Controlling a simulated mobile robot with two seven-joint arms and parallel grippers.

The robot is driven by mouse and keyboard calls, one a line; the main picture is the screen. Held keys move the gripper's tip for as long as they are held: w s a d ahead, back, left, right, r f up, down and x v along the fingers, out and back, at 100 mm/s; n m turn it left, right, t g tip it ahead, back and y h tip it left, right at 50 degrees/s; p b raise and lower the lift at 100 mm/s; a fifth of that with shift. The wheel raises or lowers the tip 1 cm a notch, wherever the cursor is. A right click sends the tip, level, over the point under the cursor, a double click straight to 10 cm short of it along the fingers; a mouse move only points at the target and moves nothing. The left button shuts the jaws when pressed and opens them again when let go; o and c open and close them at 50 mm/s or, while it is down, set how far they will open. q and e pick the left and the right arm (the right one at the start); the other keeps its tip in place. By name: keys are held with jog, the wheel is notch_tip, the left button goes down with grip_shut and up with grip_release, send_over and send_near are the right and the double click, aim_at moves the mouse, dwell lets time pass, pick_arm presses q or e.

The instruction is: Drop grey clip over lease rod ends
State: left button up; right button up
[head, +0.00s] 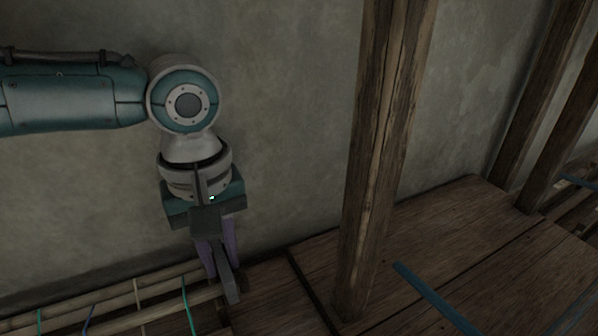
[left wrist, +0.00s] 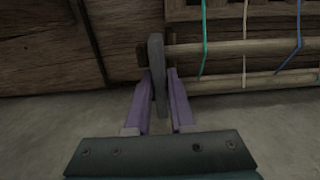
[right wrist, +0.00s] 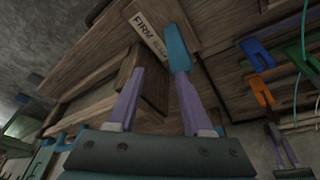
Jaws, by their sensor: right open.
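My left gripper (head: 220,268) points down at the left of the head view, shut on the grey clip (head: 232,288). In the left wrist view the grey clip (left wrist: 158,75) stands upright between the purple fingers. Two pale lease rods (left wrist: 240,47) (left wrist: 255,83) run in from the right, their ends close beside the clip; I cannot tell whether the clip touches or straddles them. The rods (head: 120,301) also show at lower left in the head view. My right gripper (right wrist: 158,75) is open, with nothing clearly held, and shows only in its own wrist view.
Green and blue cords (left wrist: 204,35) cross the rods. A wooden post (head: 375,160) stands right of my left arm. A blue strip (head: 435,300) lies by the plank top. Near my right gripper are a teal piece (right wrist: 178,46), a FIRM label (right wrist: 148,35) and an orange clip (right wrist: 257,92).

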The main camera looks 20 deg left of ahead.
pick_arm(q)
jog(key=o, duration=0.4)
jog(key=shift+r, duration=0.1)
notch_tip(320, 180, up, 8)
jog(key=shift+r+p, duration=0.2)
jog(key=shift+p, duration=0.9)
jog(key=shift+r, duration=0.7)
